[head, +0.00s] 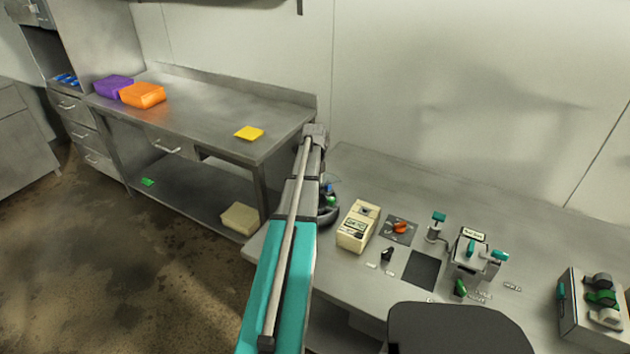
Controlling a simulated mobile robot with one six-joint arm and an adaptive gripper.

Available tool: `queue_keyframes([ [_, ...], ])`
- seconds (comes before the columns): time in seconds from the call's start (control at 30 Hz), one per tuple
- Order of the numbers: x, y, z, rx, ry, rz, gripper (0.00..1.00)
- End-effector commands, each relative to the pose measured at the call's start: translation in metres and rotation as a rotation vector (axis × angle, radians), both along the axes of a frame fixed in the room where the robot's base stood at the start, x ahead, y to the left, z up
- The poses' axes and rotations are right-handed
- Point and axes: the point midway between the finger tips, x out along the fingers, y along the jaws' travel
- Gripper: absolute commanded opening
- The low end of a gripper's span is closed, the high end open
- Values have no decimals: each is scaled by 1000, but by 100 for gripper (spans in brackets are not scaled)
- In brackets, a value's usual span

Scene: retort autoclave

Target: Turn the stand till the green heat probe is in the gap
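A dark round stand (328,214) is at the left end of the right-hand bench, just right of my arm, which covers its left part. A small green piece (331,200) and a blue piece (329,187) show on it. They are too small to tell which is the heat probe, and I cannot make out the gap. My arm reaches up from the bottom of the head view, and its wrist end is above the stand. My gripper is hidden behind the arm, so its fingers do not show.
Right of the stand are a cream box (358,226), an orange knob (400,228), a dark square panel (422,270), a teal-handled clamp device (475,255) and a grey machine (597,300). A dark rounded shape (460,330) covers the bench front. A steel table (200,115) stands left.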

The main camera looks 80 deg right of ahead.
Motion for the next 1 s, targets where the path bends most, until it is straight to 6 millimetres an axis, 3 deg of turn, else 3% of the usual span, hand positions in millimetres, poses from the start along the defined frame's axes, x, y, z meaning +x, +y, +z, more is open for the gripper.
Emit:
queue_keyframes([
  [0.03, -5, 3, 0, 6, 9, -5, 68],
  [0.2, -6, 3, 0, 5, 6, -6, 99],
  [1.0, -5, 1, 0, 2, 2, -5, 100],
])
